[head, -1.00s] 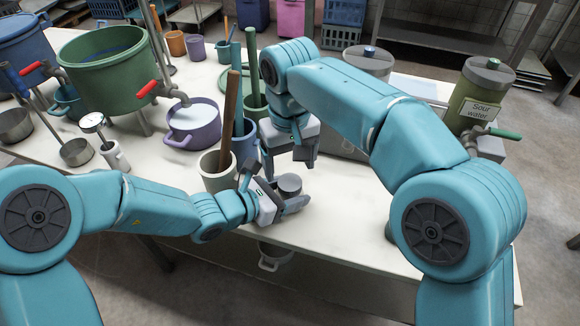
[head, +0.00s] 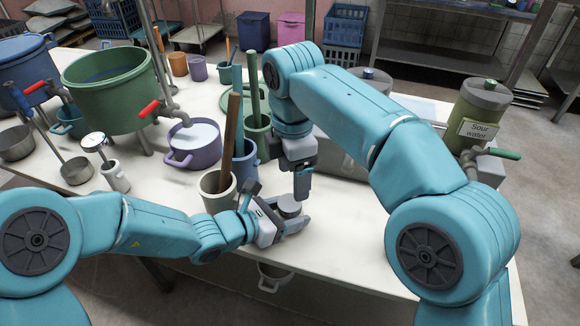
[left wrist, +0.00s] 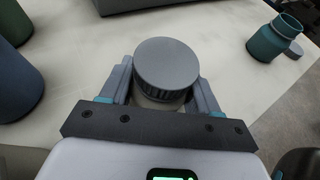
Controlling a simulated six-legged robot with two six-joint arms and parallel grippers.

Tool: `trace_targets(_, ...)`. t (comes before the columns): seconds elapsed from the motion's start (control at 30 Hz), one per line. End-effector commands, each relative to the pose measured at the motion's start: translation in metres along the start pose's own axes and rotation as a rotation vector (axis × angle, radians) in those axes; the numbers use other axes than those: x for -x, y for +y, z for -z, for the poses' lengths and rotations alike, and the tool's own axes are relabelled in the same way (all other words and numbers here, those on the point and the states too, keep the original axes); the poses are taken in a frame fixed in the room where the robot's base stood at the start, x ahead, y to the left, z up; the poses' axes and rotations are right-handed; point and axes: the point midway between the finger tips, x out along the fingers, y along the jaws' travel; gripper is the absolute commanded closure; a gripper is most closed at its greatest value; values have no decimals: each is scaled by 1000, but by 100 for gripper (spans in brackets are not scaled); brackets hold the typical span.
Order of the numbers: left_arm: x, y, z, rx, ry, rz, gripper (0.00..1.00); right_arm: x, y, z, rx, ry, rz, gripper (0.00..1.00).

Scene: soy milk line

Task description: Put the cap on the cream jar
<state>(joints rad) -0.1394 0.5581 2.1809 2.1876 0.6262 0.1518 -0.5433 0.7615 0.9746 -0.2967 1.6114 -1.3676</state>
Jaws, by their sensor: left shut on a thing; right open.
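The pale cream jar (left wrist: 160,103) stands between the fingers of my left gripper (left wrist: 163,95), which is shut on it. The round grey cap (left wrist: 167,65) with a ribbed side sits on top of the jar and hides its mouth; whether it is screwed tight I cannot tell. The cap also shows in the head view (head: 289,206), low over the table's front edge. My right gripper (head: 303,188) is open and empty, just above and to the right of the cap. The gap between its fingers is hidden.
A cream pot (head: 217,196) with a wooden stick and a blue pot (head: 245,165) stand close behind my left gripper. A teal jar (left wrist: 270,42) and a loose grey lid (left wrist: 294,49) are on the table in the left wrist view. The table front right (head: 350,225) is clear.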

Motion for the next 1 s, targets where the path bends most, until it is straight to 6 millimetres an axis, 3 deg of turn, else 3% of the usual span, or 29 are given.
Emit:
trace_targets(0.13,0,0,0,0,-1,0,100,8,3,2,116,2,-14,25)
trace_targets(0.57,0,0,0,0,-1,0,100,6,5,4,110,2,-19,25)
trace_targets(1.0,0,0,-1,-1,-2,0,100,-55,6,4,109,2,-18,25)
